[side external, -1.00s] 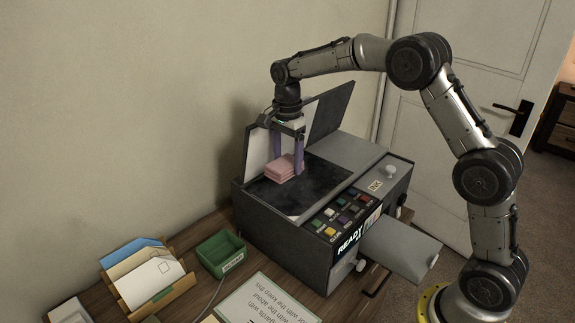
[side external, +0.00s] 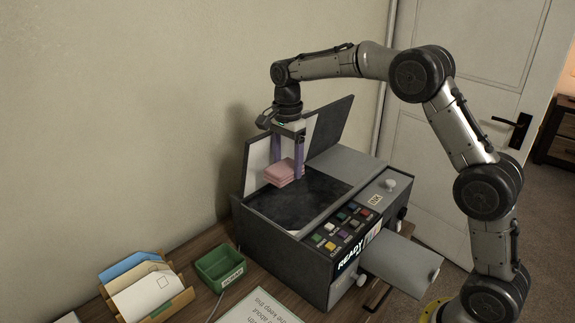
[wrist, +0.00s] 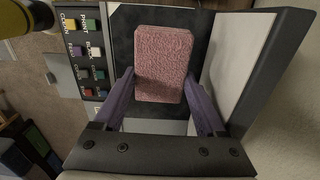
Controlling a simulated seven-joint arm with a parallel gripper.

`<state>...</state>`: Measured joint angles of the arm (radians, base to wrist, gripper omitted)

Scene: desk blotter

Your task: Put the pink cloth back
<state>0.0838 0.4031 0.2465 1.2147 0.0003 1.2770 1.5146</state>
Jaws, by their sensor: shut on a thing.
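The pink cloth (side external: 284,172) is a folded, block-like stack. It is between the purple fingers of my gripper (side external: 286,168), which is shut on it. It appears to be held a little above the dark bed (side external: 312,200) of the grey machine (side external: 283,247), whose lid (side external: 328,124) stands open. In the wrist view the cloth (wrist: 163,63) shows its fuzzy top between the two fingertips (wrist: 165,80).
The raised lid stands close behind my gripper, near the wall. Coloured buttons (side external: 342,226) line the machine's front, above a grey output tray (side external: 400,262). A wooden letter holder (side external: 150,290) with envelopes and a printed sheet (side external: 262,308) lie on the desk.

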